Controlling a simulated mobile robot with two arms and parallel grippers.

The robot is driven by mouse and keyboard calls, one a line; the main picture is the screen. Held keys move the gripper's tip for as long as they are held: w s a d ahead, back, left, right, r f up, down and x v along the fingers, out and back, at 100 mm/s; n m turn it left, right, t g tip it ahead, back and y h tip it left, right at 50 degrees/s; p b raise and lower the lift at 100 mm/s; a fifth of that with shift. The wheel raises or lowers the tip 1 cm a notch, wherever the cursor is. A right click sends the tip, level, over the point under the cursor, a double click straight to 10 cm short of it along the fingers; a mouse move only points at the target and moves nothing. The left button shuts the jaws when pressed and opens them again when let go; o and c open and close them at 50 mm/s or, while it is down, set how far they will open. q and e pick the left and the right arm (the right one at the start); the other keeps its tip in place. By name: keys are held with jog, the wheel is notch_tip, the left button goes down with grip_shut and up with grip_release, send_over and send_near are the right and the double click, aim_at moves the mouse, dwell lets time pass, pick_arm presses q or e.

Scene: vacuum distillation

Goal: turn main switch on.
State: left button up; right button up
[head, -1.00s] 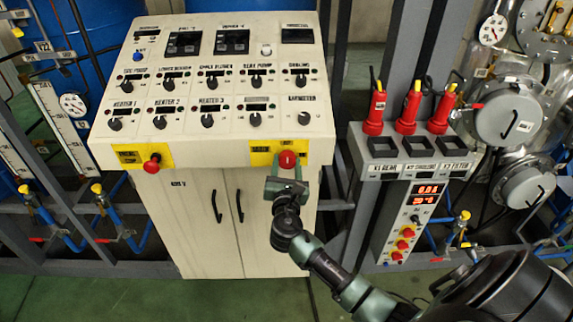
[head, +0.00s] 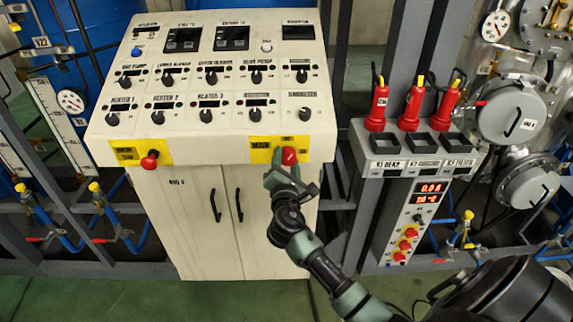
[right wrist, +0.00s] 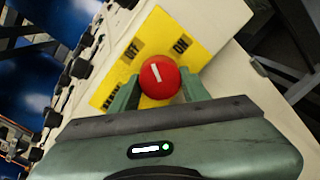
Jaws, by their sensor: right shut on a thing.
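The main switch is a red round knob (head: 289,156) on a yellow plate (head: 262,150) at the right of the console's front edge. In the right wrist view the red knob (right wrist: 160,77) shows a white line, and the yellow plate (right wrist: 150,42) carries OFF and ON labels. My right gripper (head: 287,172) reaches the knob from below and is shut on it. In the right wrist view its two green fingers (right wrist: 158,90) stand on either side of the knob. My left gripper is in no view.
The beige console (head: 216,85) bears several black dials and small displays. Another red knob (head: 150,160) sits on a yellow plate at its front left. Red-handled holders (head: 412,108) stand on a grey rack to the right.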

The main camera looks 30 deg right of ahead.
jog(key=m+b, duration=0.2)
jog(key=m, duration=0.4)
jog(key=shift+b, duration=0.35)
jog(key=m+b, duration=0.1)
jog(key=m, duration=0.4)
jog(key=shift+r+y+b, duration=0.1)
jog(key=shift+y+b, duration=0.3)
jog(key=shift+m, duration=0.4)
jog(key=o, duration=1.4)
jog(key=shift+r, duration=0.1)
jog(key=shift+s+a, duration=0.1)
jog(key=shift+s, duration=0.05)
